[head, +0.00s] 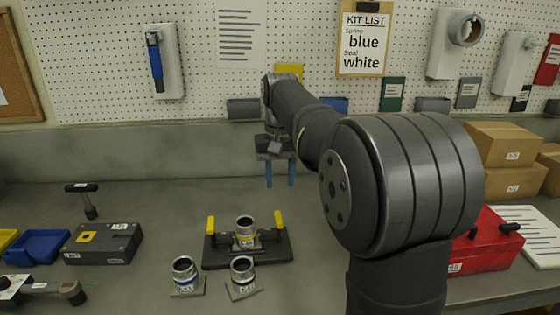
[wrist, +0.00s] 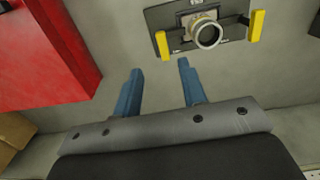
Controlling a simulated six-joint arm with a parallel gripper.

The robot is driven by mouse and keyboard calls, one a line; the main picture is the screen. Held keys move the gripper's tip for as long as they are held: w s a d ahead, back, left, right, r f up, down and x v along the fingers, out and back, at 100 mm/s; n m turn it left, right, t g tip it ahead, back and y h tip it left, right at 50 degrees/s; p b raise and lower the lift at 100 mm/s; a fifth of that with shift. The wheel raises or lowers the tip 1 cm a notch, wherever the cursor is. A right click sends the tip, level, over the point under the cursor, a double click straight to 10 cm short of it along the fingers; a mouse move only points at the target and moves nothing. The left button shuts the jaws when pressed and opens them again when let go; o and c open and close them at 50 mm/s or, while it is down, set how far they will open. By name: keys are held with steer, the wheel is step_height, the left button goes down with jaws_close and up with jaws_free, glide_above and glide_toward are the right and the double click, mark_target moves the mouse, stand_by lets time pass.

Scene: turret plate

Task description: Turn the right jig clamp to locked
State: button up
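The left jig clamp (head: 211,226) has a similar raised yellow handle, on the right in the wrist view (wrist: 257,25). My gripper (head: 280,184) is open and empty, above and behind the jig, apart from the right clamp. Its blue fingers (wrist: 160,70) are spread.
Two more metal cylinders (head: 184,270) (head: 242,272) stand in front of the jig. A grey box (head: 115,245) and blue bin (head: 38,247) are at left. A red case (head: 485,250) and cardboard boxes (head: 505,145) are at right.

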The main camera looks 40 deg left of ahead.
step_height(320, 180, up, 4)
glide_above(280, 223)
steer(key=shift+r, duration=0.2)
steer(key=shift+f, duration=0.1)
stand_by(0.4)
step_height(280, 223, down, 18)
steer(key=shift+r, duration=0.35)
stand_by(0.6)
